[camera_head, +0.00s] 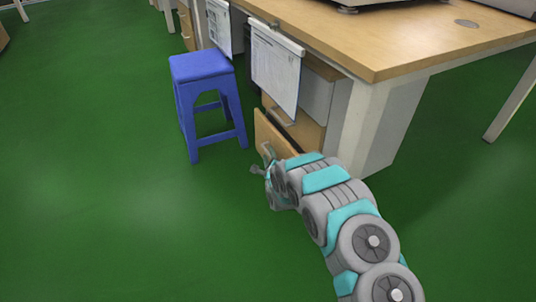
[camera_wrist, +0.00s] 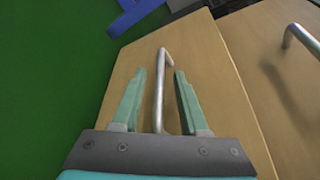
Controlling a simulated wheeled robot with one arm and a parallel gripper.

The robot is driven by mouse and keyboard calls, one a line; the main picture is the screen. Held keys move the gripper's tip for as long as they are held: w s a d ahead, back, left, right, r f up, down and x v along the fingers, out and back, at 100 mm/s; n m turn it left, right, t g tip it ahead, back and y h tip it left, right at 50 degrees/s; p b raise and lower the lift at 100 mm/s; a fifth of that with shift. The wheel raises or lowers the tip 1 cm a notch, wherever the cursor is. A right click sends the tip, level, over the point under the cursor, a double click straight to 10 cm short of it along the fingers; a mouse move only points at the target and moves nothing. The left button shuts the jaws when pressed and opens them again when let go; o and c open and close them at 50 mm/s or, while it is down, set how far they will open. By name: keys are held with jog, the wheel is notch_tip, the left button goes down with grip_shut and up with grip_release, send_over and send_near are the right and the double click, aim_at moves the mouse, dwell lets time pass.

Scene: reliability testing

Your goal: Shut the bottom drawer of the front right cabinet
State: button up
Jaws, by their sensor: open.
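The bottom drawer (camera_head: 270,133) of the front right cabinet (camera_head: 308,128) is pulled out, its wooden front standing forward of the drawer above. Its metal handle (camera_wrist: 160,85) shows in the wrist view between the two teal fingers of my gripper (camera_wrist: 158,95). The fingers are open, one on each side of the handle, with gaps visible. In the head view my gripper (camera_head: 264,171) is at the drawer front, and my arm hides the drawer's lower right part.
A blue stool (camera_head: 205,90) stands left of the drawer. Papers (camera_head: 275,70) hang from the edge of the wooden desk (camera_head: 390,40) above the cabinet. Another handle (camera_wrist: 300,40) is at the wrist view's right. Green floor (camera_head: 90,170) is clear at left.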

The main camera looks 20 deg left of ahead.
jog(key=shift+x, duration=0.85)
grip_shut()
dwell(1.0)
